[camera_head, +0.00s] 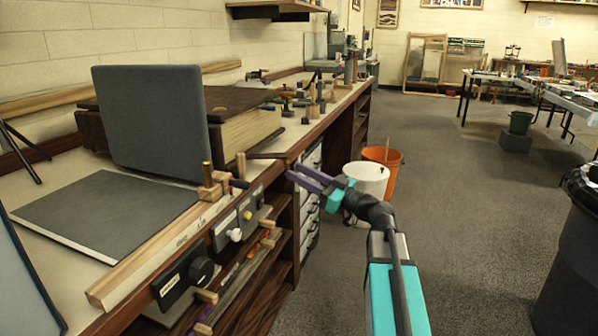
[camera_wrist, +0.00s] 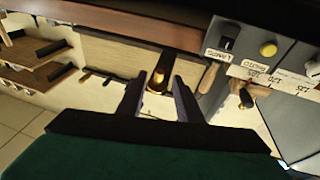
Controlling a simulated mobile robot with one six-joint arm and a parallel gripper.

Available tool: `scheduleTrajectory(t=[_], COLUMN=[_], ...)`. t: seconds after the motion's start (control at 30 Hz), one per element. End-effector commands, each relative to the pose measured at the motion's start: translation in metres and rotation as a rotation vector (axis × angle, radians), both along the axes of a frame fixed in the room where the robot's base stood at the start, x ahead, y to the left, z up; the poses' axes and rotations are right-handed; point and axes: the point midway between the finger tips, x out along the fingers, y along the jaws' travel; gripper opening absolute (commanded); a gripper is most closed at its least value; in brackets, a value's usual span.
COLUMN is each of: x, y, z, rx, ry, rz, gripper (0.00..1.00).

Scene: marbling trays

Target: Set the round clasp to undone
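I cannot tell for certain which fitting is the round clasp. In the head view, a black plate with a round black knob (camera_head: 201,270) is on the bench front at lower left. Beside it is a plate with a white knob (camera_head: 236,235). The wrist view shows a yellow round knob (camera_wrist: 268,49) and a dark square-looking knob (camera_wrist: 228,43) on grey plates at upper right, above small labels. My gripper (camera_head: 297,176) is in the air beside the bench edge, right of these plates. In the wrist view its fingers (camera_wrist: 157,98) are apart, with a brass-tipped dark bar (camera_wrist: 159,76) showing between them; contact is unclear.
A wooden rail (camera_head: 150,262) runs along the bench edge, with wooden blocks and pegs. A grey upright panel (camera_head: 150,120) stands on the bench. White (camera_head: 367,180) and orange (camera_head: 385,160) buckets stand beyond my gripper. A black bin (camera_head: 570,255) is at right. The middle floor is clear.

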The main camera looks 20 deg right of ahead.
Motion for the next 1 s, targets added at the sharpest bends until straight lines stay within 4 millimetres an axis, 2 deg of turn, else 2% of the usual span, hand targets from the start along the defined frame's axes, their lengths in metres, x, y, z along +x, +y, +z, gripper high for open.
scheduleTrajectory(t=[0.6, 0.8, 1.0], x=[-0.069, -0.084, -0.091], y=[-0.056, -0.069, -0.074], z=[-0.02, -0.025, -0.028], rx=[0.0, 0.0, -0.001], ry=[0.0, 0.0, 0.0], rz=[-0.003, -0.002, -0.001], gripper=[0.33, 0.33, 0.33])
